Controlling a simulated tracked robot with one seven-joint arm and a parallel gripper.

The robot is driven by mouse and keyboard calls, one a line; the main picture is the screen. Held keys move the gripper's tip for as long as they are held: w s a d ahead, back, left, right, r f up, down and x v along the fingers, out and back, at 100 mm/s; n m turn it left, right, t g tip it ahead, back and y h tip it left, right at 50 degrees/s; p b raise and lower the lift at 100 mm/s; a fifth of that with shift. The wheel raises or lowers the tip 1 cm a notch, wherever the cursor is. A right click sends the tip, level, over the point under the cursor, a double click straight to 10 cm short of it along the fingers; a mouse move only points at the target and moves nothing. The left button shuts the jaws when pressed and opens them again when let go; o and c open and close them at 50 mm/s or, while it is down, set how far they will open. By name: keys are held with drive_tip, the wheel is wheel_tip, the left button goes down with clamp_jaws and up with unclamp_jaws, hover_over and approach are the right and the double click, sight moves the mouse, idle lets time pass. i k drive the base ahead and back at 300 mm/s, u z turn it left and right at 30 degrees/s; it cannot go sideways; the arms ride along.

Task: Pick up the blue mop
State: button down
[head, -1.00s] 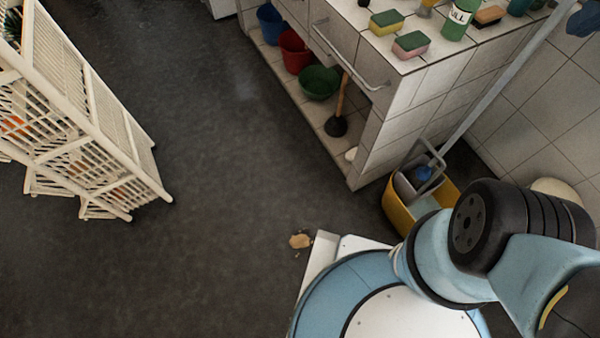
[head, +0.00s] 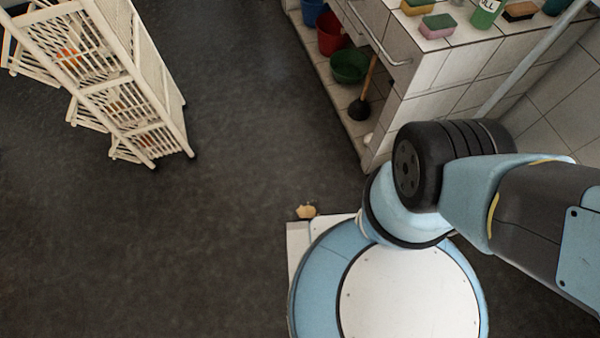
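A long pale grey-blue pole (head: 535,58) slants down from the top right edge in the head view, just right of the tiled counter. It looks like a mop handle, but I cannot tell for sure. Its lower end is hidden behind my arm, and no mop head shows now. My arm crosses the right side of the picture. My gripper is out of view, so its opening and distance from the pole cannot be seen.
The tiled counter (head: 465,75) holds sponges (head: 438,25) and a green bottle (head: 487,12). Below are a red bucket (head: 332,34), a green basin (head: 349,66) and a plunger (head: 359,108). A white rack (head: 115,75) stands left. A small tan object (head: 306,211) lies by my base. Dark floor between is clear.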

sight(576, 6)
drive_tip(key=u, duration=0.65)
drive_tip(key=k, duration=1.5)
drive_tip(key=z, duration=0.35)
drive_tip(key=k, duration=0.9)
drive_tip(key=z, duration=0.8)
drive_tip(key=i, duration=0.85)
drive_tip(key=z, duration=0.5)
drive_tip(key=i, duration=0.7)
drive_tip(key=u, duration=0.35)
